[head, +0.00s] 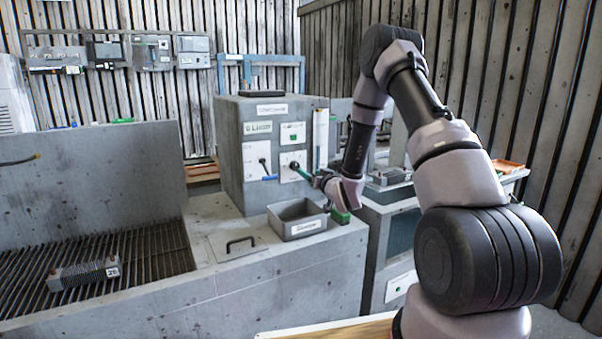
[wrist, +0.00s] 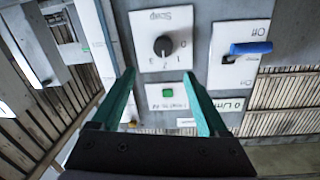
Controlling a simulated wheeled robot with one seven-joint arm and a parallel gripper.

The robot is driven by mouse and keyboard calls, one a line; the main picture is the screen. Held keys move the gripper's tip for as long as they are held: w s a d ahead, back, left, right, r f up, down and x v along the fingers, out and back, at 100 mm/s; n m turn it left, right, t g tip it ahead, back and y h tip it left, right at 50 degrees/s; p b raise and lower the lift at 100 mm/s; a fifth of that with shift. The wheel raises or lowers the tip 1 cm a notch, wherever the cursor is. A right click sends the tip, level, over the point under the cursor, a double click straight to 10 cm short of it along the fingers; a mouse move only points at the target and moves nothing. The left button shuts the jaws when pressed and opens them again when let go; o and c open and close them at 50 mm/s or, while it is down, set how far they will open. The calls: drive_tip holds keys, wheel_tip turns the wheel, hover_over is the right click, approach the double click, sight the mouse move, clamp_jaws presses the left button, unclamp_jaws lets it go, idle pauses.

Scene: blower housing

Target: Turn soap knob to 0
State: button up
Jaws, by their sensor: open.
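The soap knob (wrist: 163,46) is a round black dial on a white plate marked "Soap", which shows upside down in the wrist view. Small numerals ring the dial; a pale mark seems to be on its lower side in the picture, but I cannot tell which numeral it meets. My gripper (wrist: 158,73) is open, with teal fingers apart and nothing between them. The knob lies ahead, between the lines of the two fingertips, apart from them. In the head view my gripper (head: 305,174) is at the front of the grey control box (head: 258,165), and hides part of the knob's plate.
A blue-handled Off switch (wrist: 250,48) is right of the knob in the wrist view. A plate with a green button (wrist: 168,93) lies below the knob there. In the head view, an open grey bin (head: 297,219) and a black handle (head: 240,243) are on the counter below.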

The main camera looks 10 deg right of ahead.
sight(296, 166)
drive_tip(key=x, duration=1)
drive_tip(key=shift+a+f, duration=0.25)
drive_tip(key=shift+f, duration=0.15)
clamp_jaws()
